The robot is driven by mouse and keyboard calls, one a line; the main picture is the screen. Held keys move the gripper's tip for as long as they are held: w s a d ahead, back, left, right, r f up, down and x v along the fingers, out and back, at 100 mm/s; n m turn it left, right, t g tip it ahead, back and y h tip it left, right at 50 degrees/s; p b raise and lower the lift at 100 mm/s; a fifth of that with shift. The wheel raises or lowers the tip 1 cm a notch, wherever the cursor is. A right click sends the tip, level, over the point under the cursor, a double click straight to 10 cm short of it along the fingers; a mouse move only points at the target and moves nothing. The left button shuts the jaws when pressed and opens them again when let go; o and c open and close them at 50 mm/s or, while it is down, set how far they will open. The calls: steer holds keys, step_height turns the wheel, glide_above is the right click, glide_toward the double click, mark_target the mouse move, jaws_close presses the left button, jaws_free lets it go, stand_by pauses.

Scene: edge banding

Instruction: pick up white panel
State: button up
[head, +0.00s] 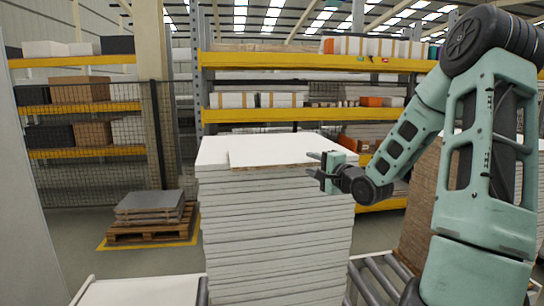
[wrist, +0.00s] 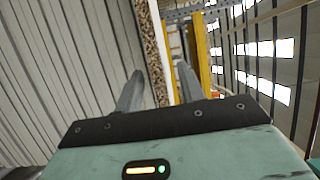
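The white panel (head: 270,149) lies flat on top of a tall stack of white panels (head: 275,230), set toward the right of the stack's top. Its front edge is bare brown chipboard. My gripper (head: 314,164) is at the front right of this panel, with one finger above the other. In the wrist view my gripper (wrist: 159,72) has its fingers apart, and the panel's chipboard edge (wrist: 153,50) shows between them. I cannot tell whether the fingertips overlap the panel. The panel's right end is partly hidden behind my gripper.
Yellow-beamed racks (head: 300,115) stand behind the stack. A roller conveyor (head: 378,280) runs at the stack's right. A pallet with grey sheets (head: 150,205) is on the floor at left. A white surface (head: 140,291) is at the front left.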

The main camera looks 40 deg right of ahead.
mark_target(305, 159)
steer(key=w, duration=0.2)
steer(key=w+d+p, duration=0.1)
steer(key=w, duration=0.1)
steer(key=shift+w, duration=0.2)
jaws_close()
steer(key=shift+r, duration=0.1)
step_height(305, 159, up, 9)
steer(key=shift+f, duration=0.15)
steer(key=s+a+r+p, duration=0.2)
steer(key=s+r+p, duration=0.9)
steer(key=p, duration=0.6)
steer(key=shift+s+p, duration=0.3)
steer(key=shift+s, duration=0.2)
